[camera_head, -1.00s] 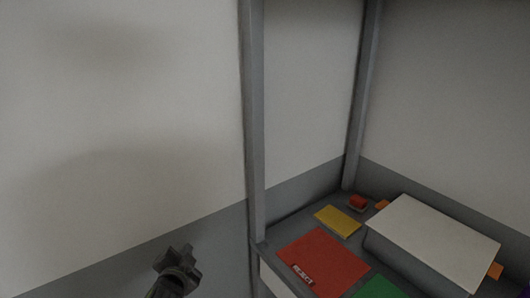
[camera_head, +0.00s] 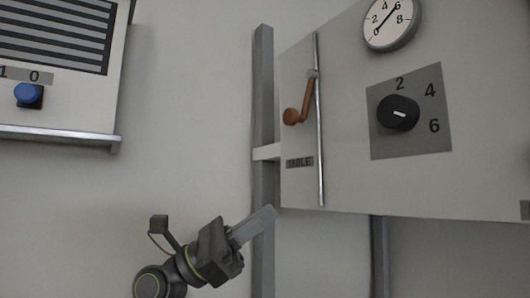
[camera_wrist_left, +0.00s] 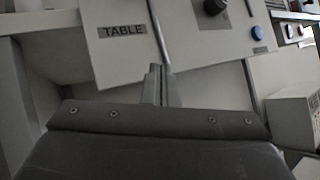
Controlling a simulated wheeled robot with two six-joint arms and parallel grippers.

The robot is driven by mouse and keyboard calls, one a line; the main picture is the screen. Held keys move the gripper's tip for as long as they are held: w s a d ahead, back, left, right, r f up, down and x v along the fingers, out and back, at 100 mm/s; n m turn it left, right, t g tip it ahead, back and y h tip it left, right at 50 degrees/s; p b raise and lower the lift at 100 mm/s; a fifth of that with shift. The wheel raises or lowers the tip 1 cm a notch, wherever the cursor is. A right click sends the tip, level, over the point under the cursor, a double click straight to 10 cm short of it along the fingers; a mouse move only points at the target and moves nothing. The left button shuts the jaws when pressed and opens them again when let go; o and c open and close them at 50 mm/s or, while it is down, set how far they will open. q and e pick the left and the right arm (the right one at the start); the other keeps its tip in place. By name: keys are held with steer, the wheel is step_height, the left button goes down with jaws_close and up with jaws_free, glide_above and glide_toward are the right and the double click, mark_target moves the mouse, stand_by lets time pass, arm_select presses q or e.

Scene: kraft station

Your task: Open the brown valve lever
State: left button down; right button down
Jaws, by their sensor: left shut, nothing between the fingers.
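The brown valve lever (camera_head: 304,102) is mounted on the left end of a light grey cabinet, beside a thin metal pipe (camera_head: 318,130). It hangs down from its pivot, with its round knob at lower left. My left gripper (camera_head: 272,212) is shut and empty, below the lever and below the "TABLE" label (camera_head: 299,162), apart from both. In the left wrist view the closed fingers (camera_wrist_left: 155,70) point toward the cabinet, just right of the "TABLE" label (camera_wrist_left: 122,30). The lever is not visible in that view. My right gripper is not in view.
The cabinet carries a black rotary knob (camera_head: 398,112) and a round dial gauge (camera_head: 391,22). A grey upright post (camera_head: 264,80) stands left of the cabinet. A panel with a blue button (camera_head: 28,94) hangs at the upper left. The wall between shows free room.

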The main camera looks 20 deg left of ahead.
arm_select(q)
steer(key=s+a+r+m+t+y, duration=0.3)
steer(key=r+y, duration=0.3)
steer(key=r, duration=0.2)
steer(key=s+a+r+m+t+y, duration=0.35)
steer(key=r+y, duration=0.25)
steer(key=r, duration=0.2)
steer(key=p+x, duration=0.4)
steer(key=x, duration=0.6)
steer(key=shift+d+g+p, duration=0.2)
steer(key=shift+g+p, duration=0.15)
steer(key=shift+s+f, duration=0.1)
steer(key=shift+s, duration=0.1)
steer(key=shift+s+d+f+n+b, duration=0.55)
steer(key=shift+d+n+b, duration=0.05)
steer(key=shift+d+n, duration=0.2)
steer(key=shift+a, duration=0.15)
